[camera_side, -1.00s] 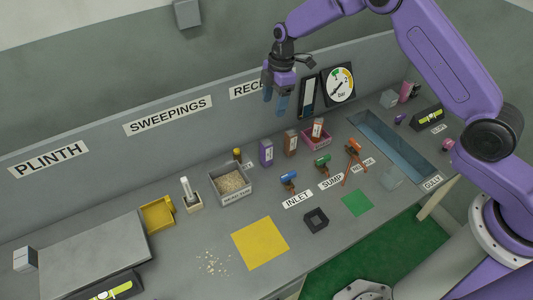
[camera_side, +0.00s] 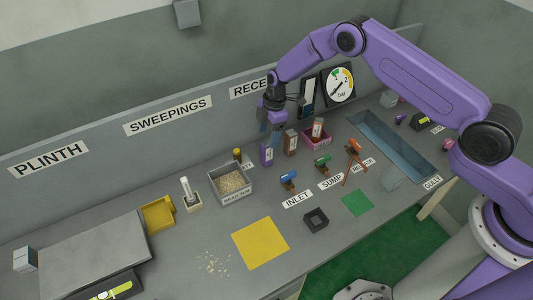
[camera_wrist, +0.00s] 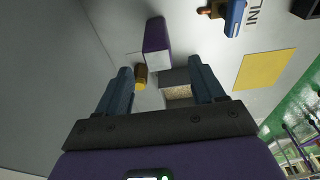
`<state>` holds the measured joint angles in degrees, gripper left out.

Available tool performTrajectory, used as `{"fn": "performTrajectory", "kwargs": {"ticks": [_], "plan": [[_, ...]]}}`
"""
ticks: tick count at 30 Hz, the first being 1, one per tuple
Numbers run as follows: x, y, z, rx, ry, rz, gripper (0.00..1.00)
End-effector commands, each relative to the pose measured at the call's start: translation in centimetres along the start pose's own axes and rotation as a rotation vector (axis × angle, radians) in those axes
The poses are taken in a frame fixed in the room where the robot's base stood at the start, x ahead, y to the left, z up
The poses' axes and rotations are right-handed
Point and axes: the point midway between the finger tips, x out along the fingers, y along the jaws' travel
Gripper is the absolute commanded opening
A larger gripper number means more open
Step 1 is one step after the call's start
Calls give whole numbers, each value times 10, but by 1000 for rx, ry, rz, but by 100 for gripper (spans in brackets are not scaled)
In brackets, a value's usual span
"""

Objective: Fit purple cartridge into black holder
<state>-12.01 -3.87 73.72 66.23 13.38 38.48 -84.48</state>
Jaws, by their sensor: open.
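The purple cartridge (camera_side: 267,153) stands upright on the grey bench in the side view, left of a brown cartridge. It also shows in the wrist view (camera_wrist: 157,40), its pale end toward me, just beyond my fingertips. My gripper (camera_side: 272,132) is open, fingers down, just above the cartridge and partly overlapping its top in the side view. In the wrist view my gripper (camera_wrist: 158,75) has nothing between its blue fingers. The black holder (camera_side: 316,219) is a square, open-topped block on the bench, right of the yellow square; its opening looks empty.
A grey box of grains (camera_side: 231,183) and a small yellow-topped vial (camera_side: 237,154) are on the left. Valves with blue, green and orange handles stand between the cartridge and the sunken trough (camera_side: 392,145).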

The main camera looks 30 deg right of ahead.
Motion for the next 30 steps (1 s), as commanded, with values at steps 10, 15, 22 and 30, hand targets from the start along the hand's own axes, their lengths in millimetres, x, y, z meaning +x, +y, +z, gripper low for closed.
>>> {"fn": "performTrajectory", "kwargs": {"ticks": [10,15,22,30], "plan": [[39,2,1,-1,0,-1,68],[50,2,2,0,0,1,68],[51,2,2,0,0,1,68],[51,2,1,0,0,1,10]]}}
